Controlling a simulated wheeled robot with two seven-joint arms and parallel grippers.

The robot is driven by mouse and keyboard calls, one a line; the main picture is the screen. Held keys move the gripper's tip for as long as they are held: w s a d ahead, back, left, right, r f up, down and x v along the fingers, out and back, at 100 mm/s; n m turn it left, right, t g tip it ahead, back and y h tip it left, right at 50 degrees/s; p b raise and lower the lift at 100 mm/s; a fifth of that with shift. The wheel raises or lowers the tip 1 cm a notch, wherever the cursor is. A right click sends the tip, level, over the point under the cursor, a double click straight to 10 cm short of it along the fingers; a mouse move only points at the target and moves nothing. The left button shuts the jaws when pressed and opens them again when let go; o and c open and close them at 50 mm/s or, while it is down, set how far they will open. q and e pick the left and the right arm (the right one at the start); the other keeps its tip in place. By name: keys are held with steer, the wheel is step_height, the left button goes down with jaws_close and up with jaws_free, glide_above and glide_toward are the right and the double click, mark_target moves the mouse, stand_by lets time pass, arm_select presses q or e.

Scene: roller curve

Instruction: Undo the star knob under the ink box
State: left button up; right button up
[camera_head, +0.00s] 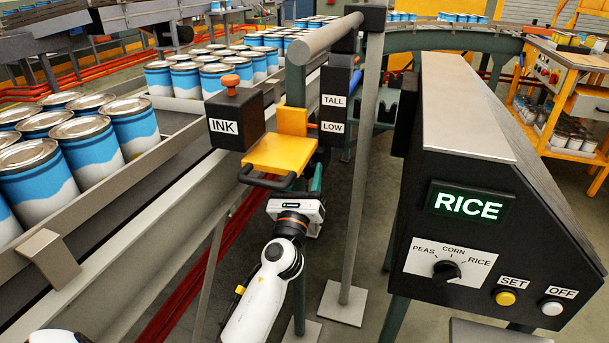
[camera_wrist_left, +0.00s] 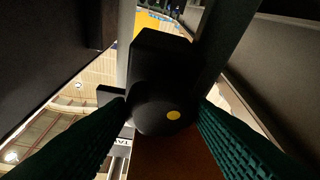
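The black ink box (camera_head: 234,120) with an orange top knob and an INK label sits by the post, beside a yellow bracket plate (camera_head: 285,154). My left gripper (camera_head: 293,186) reaches up from below, under the plate. In the left wrist view, a dark knob (camera_wrist_left: 158,110) with a yellow dot lies between my two green ribbed fingers (camera_wrist_left: 162,108). The fingertips flank it closely on both sides; whether they press on it is unclear. In the head view the knob is hidden. My right gripper is out of view.
A large control box (camera_head: 480,210) reading RICE fills the right. A conveyor with blue cans (camera_head: 85,150) runs along the left.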

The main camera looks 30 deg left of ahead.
arm_select(q)
steer(key=c, duration=0.5)
steer(key=shift+c, duration=0.2)
steer(key=n+g+y, duration=0.1)
steer(key=n+y, duration=0.1)
steer(key=n, duration=0.2)
steer(key=shift+d+r+n, duration=0.1)
steer(key=shift+n, duration=0.3)
steer(key=n+g+y, duration=0.1)
steer(key=n, duration=0.1)
steer(key=shift+n+p, duration=0.3)
steer(key=shift+r+n+g, duration=0.1)
steer(key=shift+n+g, duration=0.4)
steer(key=shift+n, duration=0.4)
steer(key=shift+y, duration=0.3)
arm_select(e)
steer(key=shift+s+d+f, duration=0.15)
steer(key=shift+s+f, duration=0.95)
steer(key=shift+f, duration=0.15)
